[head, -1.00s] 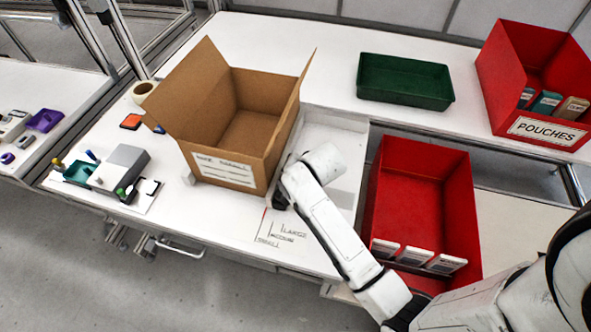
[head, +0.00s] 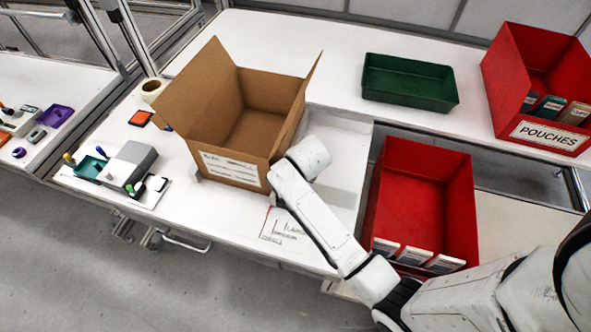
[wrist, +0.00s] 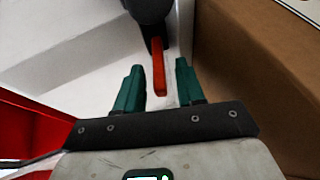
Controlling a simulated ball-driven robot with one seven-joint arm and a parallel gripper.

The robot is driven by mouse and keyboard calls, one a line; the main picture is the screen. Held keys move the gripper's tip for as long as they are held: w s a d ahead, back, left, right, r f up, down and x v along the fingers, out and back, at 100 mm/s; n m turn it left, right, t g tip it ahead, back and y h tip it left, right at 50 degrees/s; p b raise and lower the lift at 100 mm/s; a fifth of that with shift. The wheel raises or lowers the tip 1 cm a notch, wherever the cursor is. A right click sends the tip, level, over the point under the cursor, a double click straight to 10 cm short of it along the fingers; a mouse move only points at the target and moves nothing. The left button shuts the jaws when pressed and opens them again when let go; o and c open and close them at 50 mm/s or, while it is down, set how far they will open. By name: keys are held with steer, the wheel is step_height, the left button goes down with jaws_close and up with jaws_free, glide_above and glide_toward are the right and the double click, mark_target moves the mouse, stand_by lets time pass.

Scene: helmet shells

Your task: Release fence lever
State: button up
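The fence lever (wrist: 159,68) is a red-orange bar on a dark round mount, seen in the wrist view just beyond my fingertips. My gripper (wrist: 160,78) has two green fingers standing apart, one on each side of the lever's near end. No contact with the lever shows. In the head view my arm's white end hides the gripper and the lever, beside the right side of the open cardboard box (head: 225,165).
The box wall (wrist: 255,80) stands close on the right in the wrist view. A red bin (head: 425,200) lies right of my arm. A green tray (head: 410,98) and a red POUCHES bin (head: 505,75) stand behind. A grey device (head: 130,163) is at left.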

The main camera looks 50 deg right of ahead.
steer(key=v, duration=1)
steer(key=shift+r+b, duration=0.35)
steer(key=shift+b, duration=0.05)
steer(key=shift+a, duration=0.1)
